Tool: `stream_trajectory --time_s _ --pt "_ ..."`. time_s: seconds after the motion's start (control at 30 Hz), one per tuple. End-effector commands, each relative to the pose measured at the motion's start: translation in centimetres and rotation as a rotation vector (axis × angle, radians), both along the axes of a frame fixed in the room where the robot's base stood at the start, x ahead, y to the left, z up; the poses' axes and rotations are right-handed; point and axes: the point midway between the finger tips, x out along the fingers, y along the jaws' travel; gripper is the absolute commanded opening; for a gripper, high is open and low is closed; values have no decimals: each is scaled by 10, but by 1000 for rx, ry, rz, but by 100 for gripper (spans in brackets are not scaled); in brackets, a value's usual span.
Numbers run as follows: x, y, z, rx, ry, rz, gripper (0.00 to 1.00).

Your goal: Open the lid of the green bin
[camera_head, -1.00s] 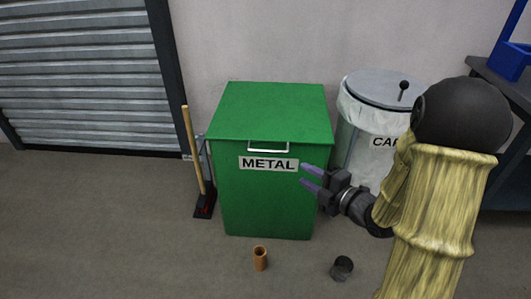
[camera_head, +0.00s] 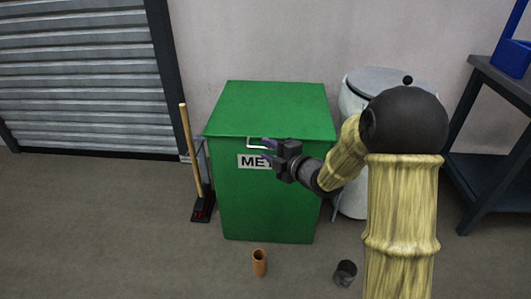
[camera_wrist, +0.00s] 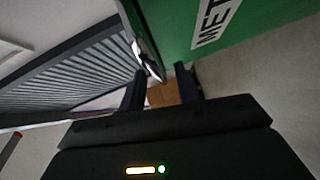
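The green bin (camera_head: 265,205) stands on the floor against the wall, with a METAL label on its front. Its green lid (camera_head: 270,108) lies shut on top. A pale handle (camera_head: 258,143) sits at the lid's front edge, partly hidden by my gripper. My gripper (camera_head: 266,149) is in front of the bin, close to the handle, with its fingers apart. In the wrist view the two fingers (camera_wrist: 158,85) are spread, and the handle (camera_wrist: 148,60) shows beside the left finger. I cannot tell whether they touch.
A white bin (camera_head: 352,105) stands to the right, partly behind my arm. A broom (camera_head: 192,155) leans at the left side. An orange cup (camera_head: 260,263) and a dark cup (camera_head: 345,273) are on the floor in front. A dark table (camera_head: 500,85) is at the right.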

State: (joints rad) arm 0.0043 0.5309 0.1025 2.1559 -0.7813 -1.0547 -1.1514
Motion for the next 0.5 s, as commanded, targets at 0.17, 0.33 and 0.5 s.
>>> stream_trajectory --time_s 0.17,0.33,0.5 --pt "11 11 -3 1 -1 0 32" --pt "12 12 -2 1 -1 0 32" --pt "12 11 -2 1 -1 0 21"
